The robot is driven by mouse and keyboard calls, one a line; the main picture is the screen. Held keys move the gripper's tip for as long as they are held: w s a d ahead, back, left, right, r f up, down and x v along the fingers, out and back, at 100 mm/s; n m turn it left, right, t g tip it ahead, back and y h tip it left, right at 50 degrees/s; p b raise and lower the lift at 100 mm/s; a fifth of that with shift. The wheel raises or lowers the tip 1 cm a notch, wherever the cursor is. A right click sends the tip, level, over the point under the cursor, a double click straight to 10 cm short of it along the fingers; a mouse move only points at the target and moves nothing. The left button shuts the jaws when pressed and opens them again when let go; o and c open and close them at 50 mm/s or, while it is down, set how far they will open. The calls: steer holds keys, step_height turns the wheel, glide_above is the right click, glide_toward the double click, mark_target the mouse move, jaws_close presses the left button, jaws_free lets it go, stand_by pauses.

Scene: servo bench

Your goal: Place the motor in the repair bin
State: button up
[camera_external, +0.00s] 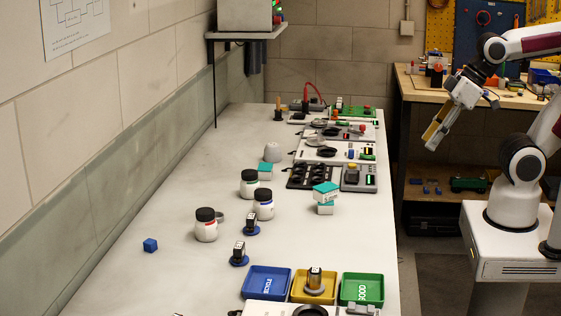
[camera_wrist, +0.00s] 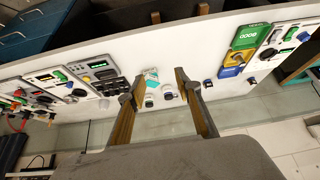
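A metallic cylinder on a round base, which looks like a motor (camera_external: 314,281), stands upright in the yellow bin (camera_external: 299,297). The yellow bin also shows in the wrist view (camera_wrist: 229,72). A blue bin (camera_external: 253,280) is to its left and a green bin (camera_external: 375,285) marked GOOD to its right; I cannot tell which is the repair bin. Two dark cylinders on blue discs (camera_external: 239,252) (camera_external: 250,223) stand behind the bins. My gripper (camera_external: 434,134) is raised off the table's right side, away from these things. In the wrist view its fingers (camera_wrist: 157,88) are apart with nothing between them.
White jars with black lids (camera_external: 206,230) and stacked teal-and-white boxes (camera_external: 325,197) stand mid-table. A small blue cube (camera_external: 150,245) lies at left. Several instrument panels (camera_external: 332,151) line the right edge. The table's left side is mostly clear.

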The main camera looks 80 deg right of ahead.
steer(key=s, duration=0.1)
steer(key=s+d, duration=0.1)
steer(key=s, duration=0.1)
steer(key=shift+d+r, duration=0.1)
steer(key=shift+d, duration=0.05)
